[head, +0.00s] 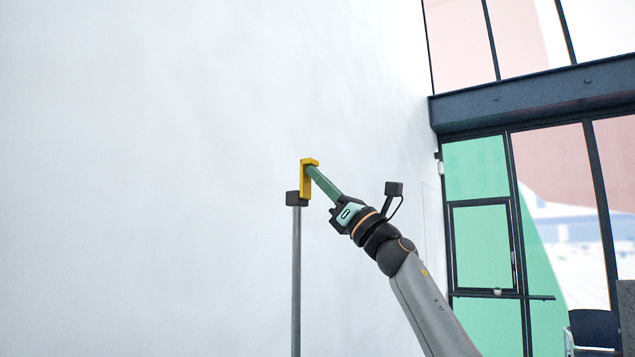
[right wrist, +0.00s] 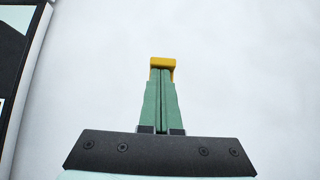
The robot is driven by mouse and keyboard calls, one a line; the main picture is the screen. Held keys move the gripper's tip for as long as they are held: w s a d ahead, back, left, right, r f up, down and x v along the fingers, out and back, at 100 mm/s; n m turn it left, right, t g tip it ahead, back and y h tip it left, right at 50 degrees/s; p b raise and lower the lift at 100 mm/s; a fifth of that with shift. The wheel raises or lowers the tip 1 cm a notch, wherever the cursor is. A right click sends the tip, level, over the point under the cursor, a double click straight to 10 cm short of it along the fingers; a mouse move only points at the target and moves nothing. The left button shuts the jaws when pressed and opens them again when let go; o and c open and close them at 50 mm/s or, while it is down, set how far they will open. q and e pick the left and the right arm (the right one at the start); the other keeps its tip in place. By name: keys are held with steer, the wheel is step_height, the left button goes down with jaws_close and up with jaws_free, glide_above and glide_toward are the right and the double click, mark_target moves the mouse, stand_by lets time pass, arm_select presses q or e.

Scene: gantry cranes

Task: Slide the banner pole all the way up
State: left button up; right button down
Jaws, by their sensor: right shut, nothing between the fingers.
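The banner pole (head: 296,270) is a thin grey upright pole in front of the white wall, with a dark block (head: 293,198) at its top. A yellow hook-shaped piece (head: 304,180) stands on that block. My right gripper (head: 311,171) reaches up from the lower right, its green fingers shut and empty. The tips are at the yellow piece, just under its top arm; I cannot tell if they touch. In the right wrist view the shut fingers (right wrist: 161,72) end right at the yellow piece (right wrist: 163,62). My left gripper is not in view.
A plain white wall (head: 150,150) fills the left and middle. A dark-framed window front (head: 480,170) with green and pink panes stands at the right. A dark chair (head: 593,328) is at the lower right. The space left of the pole is clear.

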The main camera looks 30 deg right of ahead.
steer(key=shift+s+r, duration=0.1)
steer(key=w+a+f+b+v, duration=0.1)
steer(key=w+f+b+v, duration=0.1)
steer(key=b+v, duration=0.5)
steer(key=v, duration=0.6)
steer(key=shift+b, duration=0.3)
